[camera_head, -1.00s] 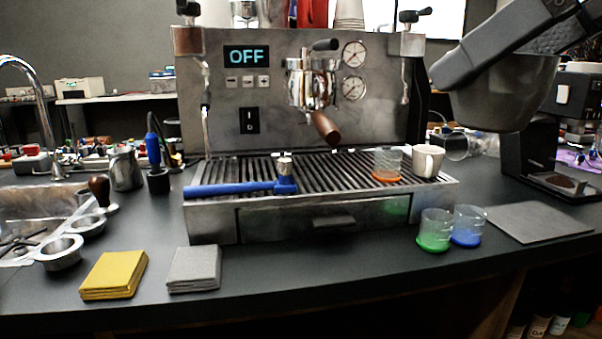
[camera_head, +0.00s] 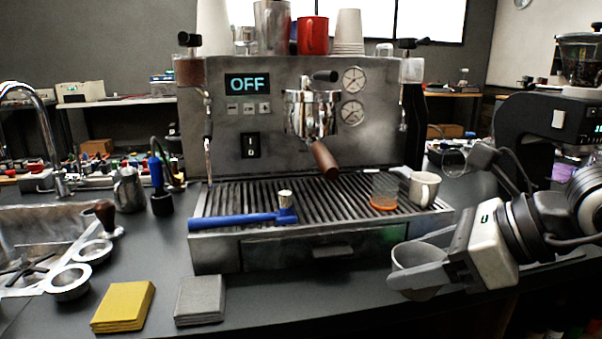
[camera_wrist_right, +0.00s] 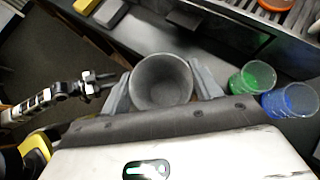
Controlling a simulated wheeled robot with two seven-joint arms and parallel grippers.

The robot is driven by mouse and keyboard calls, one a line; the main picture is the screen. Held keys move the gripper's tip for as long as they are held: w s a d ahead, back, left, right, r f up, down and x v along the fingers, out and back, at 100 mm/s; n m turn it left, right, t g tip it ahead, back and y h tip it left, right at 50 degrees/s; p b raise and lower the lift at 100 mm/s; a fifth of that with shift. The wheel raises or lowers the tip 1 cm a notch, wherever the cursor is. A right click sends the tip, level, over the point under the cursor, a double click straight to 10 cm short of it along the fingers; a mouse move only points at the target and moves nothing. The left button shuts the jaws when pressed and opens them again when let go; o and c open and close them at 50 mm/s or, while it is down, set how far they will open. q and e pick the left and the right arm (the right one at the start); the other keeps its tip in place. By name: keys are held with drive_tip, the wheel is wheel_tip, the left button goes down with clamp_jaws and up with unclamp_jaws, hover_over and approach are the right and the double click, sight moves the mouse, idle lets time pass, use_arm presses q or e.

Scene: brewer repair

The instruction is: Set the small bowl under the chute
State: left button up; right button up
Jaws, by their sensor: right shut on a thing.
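The small bowl (camera_head: 415,262) is grey and round. My right gripper (camera_head: 418,272) is shut on it, one finger along its near side. They are in front of the espresso machine's right corner, by the counter's front edge. In the right wrist view the bowl (camera_wrist_right: 162,84) sits between the two fingers, and its inside looks empty. The black grinder (camera_head: 535,115) stands at the right; I cannot make out its chute, and my right arm covers its lower part. What looks like my left gripper (camera_wrist_right: 98,82) shows small at the left of the wrist view; its opening is unclear.
A green cup (camera_wrist_right: 252,78) and a blue cup (camera_wrist_right: 290,100) stand close to the right finger. The espresso machine (camera_head: 305,105) holds a blue-handled tool (camera_head: 235,220), an orange-bottomed glass (camera_head: 384,190) and a white cup (camera_head: 423,188). Yellow and grey cloths lie front left.

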drive_tip(key=s+d+f+p, duration=0.2)
drive_tip(key=s+d+f, duration=0.1)
drive_tip(key=f, duration=0.8)
drive_tip(key=shift+d, duration=0.65)
drive_tip(key=shift+a+r, duration=0.1)
drive_tip(key=shift+r, duration=0.05)
idle(0.5)
